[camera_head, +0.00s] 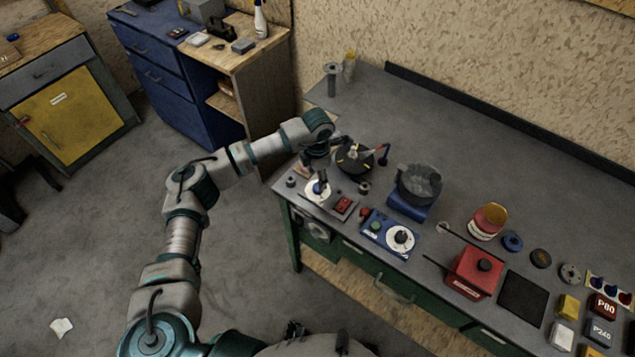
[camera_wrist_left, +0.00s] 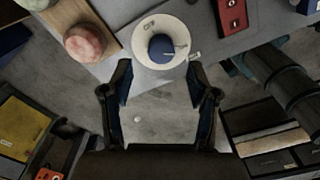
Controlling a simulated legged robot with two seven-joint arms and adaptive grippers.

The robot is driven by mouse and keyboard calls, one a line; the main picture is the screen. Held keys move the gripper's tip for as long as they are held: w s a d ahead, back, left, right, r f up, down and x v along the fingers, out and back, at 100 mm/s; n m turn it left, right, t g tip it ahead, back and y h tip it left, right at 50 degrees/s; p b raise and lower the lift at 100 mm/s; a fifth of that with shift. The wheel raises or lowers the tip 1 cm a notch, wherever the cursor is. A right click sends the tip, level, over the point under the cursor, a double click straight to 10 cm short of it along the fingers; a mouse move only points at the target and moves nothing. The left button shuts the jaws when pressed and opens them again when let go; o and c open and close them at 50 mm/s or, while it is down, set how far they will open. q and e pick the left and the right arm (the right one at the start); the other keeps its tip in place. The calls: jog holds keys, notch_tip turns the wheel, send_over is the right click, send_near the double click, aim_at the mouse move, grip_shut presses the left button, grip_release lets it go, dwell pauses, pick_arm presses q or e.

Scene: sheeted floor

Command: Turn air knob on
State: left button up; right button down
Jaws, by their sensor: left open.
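A round white dial (camera_head: 317,196) with a blue knob in its middle sits near the left front corner of the grey workbench (camera_head: 460,165). In the left wrist view the same dial (camera_wrist_left: 145,45) shows large, and its blue knob (camera_wrist_left: 160,47) carries a pale pointer mark. I cannot read any label that names it as the air knob. My left gripper (camera_wrist_left: 159,78) is open and empty, its two fingers spread just short of the dial. In the head view the left gripper (camera_head: 321,178) is above the dial and partly hides it. My right gripper is not in view.
A red switch (camera_head: 343,204) is just right of the dial. A blue box with a white dial (camera_head: 401,238), a dark bowl on a blue base (camera_head: 418,187) and a red box (camera_head: 472,270) stand farther right. A black round stand (camera_head: 354,160) is close behind my gripper.

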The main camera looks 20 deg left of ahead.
pick_arm(q)
notch_tip(320, 180, up, 7)
jog(key=shift+a, duration=0.1)
dwell(0.5)
